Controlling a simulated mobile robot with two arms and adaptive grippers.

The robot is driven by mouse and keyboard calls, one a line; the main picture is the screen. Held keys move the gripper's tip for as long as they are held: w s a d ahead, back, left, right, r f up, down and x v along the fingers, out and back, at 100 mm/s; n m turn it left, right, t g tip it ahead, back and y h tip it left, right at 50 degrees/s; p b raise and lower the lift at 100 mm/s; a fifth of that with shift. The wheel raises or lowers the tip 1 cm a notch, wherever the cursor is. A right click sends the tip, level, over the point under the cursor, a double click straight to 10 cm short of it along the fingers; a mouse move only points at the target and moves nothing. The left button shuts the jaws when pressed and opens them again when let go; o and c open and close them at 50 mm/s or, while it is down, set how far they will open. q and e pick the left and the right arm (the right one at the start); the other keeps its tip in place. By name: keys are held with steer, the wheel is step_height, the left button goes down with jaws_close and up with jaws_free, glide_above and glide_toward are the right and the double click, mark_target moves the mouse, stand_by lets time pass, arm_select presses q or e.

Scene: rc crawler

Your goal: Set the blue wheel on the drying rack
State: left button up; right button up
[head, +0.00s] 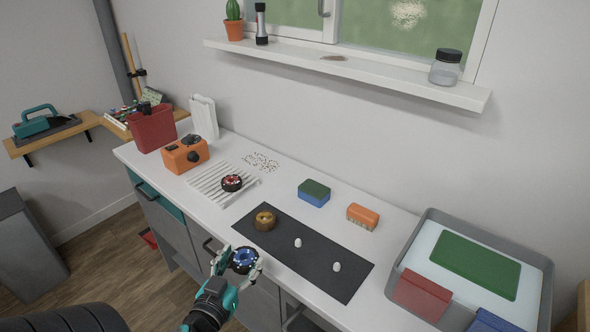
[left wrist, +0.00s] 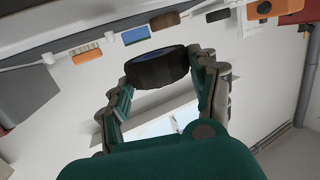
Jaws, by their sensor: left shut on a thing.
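The blue wheel (head: 244,260), a black tyre with a blue hub, is held between the fingers of my left gripper (head: 243,264) near the counter's front edge. In the left wrist view the wheel (left wrist: 157,68) sits between both fingertips of the left gripper (left wrist: 160,72), which are shut on it. The white slatted drying rack (head: 208,189) lies on the counter, further back and to the left. A wheel with a red hub (head: 232,183) rests on the rack's right part; the rest of its slats look bare. My right gripper is not in view.
A dark mat (head: 318,270) holds a yellow-brown wheel (head: 265,220) and two small white pieces. Behind it are a green-and-blue sponge (head: 314,192) and an orange block (head: 362,216). An orange box (head: 185,154) stands left of the rack, and a grey tray (head: 540,290) at right.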

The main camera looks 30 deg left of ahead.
arm_select(q)
steer(key=shift+s, duration=0.25)
steer(key=d+r+m+h, duration=0.2)
steer(key=d+r+h, duration=0.1)
steer(key=d, duration=0.6)
steer(key=d+r+m+h, duration=0.2)
steer(key=d, duration=0.7)
steer(key=a+f+n+y, duration=0.1)
steer(key=a, duration=0.5)
steer(key=a+f+n+y, duration=0.1)
steer(key=a+f+y, duration=0.1)
steer(key=a, duration=0.4)
steer(key=a+f+n+y, duration=0.2)
steer(key=a, duration=0.4)
steer(key=shift+a, duration=0.1)
steer(key=shift+w, duration=0.1)
